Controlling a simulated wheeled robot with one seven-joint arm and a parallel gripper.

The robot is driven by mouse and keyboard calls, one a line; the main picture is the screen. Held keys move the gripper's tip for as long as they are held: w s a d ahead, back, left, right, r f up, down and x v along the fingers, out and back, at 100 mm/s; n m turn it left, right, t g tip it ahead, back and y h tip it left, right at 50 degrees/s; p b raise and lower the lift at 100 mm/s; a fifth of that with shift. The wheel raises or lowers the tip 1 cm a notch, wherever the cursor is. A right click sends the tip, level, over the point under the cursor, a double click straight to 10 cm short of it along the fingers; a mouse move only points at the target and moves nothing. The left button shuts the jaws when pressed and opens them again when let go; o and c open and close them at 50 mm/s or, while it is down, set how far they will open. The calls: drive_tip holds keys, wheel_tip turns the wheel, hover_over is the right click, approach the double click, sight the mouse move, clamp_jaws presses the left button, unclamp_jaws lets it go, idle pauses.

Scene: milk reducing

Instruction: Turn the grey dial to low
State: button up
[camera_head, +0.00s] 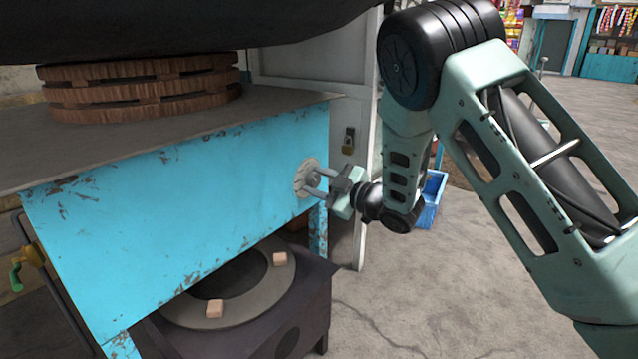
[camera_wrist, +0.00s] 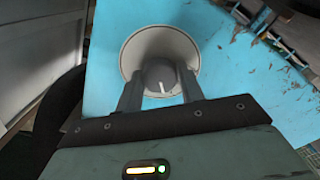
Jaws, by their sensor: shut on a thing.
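The grey dial (camera_head: 313,181) is on the right end of the blue front panel of the stove table. In the wrist view the dial (camera_wrist: 160,76) is a rounded knob with a white pointer line, set in a pale round plate (camera_wrist: 138,50). The pointer line runs nearly up and down in that view. My gripper (camera_head: 318,182) reaches the dial from the right, and in the wrist view its two fingers (camera_wrist: 160,88) are on either side of the knob, shut on it. No low marking is readable.
The blue panel (camera_head: 180,200) fronts a grey tabletop (camera_head: 170,140) with a wooden ring (camera_head: 140,88) and a large dark pan (camera_head: 180,25). A burner (camera_head: 230,300) stands below. A padlocked door, a blue crate (camera_head: 433,197) and open floor lie to the right.

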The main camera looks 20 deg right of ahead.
drive_tip(key=shift+f, duration=0.1)
drive_tip(key=o, duration=1)
drive_tip(key=shift+d, duration=0.1)
drive_tip(key=p+v, duration=0.4)
drive_tip(key=v, duration=1.3)
drive_tip(key=shift+s, duration=0.2)
drive_tip(key=shift+w, duration=0.1)
